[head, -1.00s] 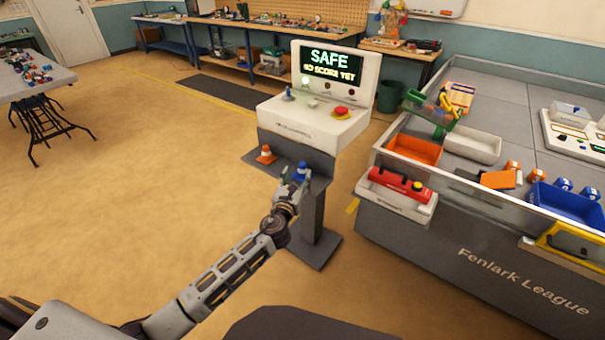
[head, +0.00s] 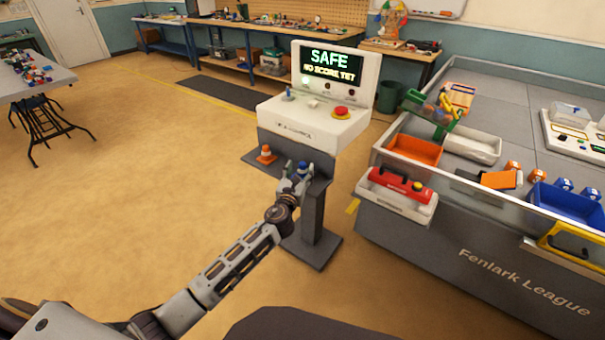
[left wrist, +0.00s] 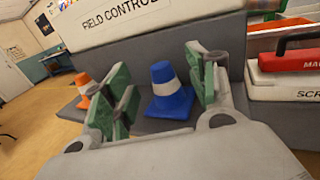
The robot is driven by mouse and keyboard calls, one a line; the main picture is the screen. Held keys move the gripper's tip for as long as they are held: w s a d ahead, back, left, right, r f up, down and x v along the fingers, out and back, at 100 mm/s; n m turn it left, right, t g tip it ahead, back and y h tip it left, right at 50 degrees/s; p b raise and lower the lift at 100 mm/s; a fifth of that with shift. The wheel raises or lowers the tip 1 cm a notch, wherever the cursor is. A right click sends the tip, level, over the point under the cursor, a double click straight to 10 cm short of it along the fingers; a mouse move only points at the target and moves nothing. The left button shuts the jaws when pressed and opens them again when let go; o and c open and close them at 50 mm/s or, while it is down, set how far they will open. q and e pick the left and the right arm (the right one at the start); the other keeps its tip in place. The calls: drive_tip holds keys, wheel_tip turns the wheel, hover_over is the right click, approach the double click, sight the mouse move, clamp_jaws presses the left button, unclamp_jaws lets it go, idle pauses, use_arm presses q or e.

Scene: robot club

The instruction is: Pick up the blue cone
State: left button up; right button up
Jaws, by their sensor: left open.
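The blue cone (left wrist: 170,98), with a white band, stands upright on the grey shelf (left wrist: 68,112) below the control console. In the left wrist view it sits between the green-padded fingers of my left gripper (left wrist: 163,95), which is open with a gap around the cone. In the head view only the top of the blue cone (head: 303,168) shows, with my left gripper (head: 296,175) in front of it. My right gripper is not in view.
An orange cone (head: 266,154) stands on the same shelf to the left. The console (head: 310,122) rises behind the shelf.

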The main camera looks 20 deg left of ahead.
sight(302, 166)
use_arm(q)
drive_tip(key=shift+w+f, duration=0.1)
drive_tip(key=shift+w, duration=0.3)
drive_tip(key=shift+w+b, duration=0.3)
drive_tip(key=shift+w, duration=1.45)
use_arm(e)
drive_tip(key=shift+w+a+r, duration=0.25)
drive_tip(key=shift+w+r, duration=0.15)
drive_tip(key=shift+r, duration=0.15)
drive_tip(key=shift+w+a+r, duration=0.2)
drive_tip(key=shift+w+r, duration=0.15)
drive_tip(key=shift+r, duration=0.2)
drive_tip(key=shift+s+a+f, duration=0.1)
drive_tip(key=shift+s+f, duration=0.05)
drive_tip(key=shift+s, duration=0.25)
use_arm(q)
drive_tip(key=shift+c, duration=0.2)
drive_tip(key=c, duration=1.1)
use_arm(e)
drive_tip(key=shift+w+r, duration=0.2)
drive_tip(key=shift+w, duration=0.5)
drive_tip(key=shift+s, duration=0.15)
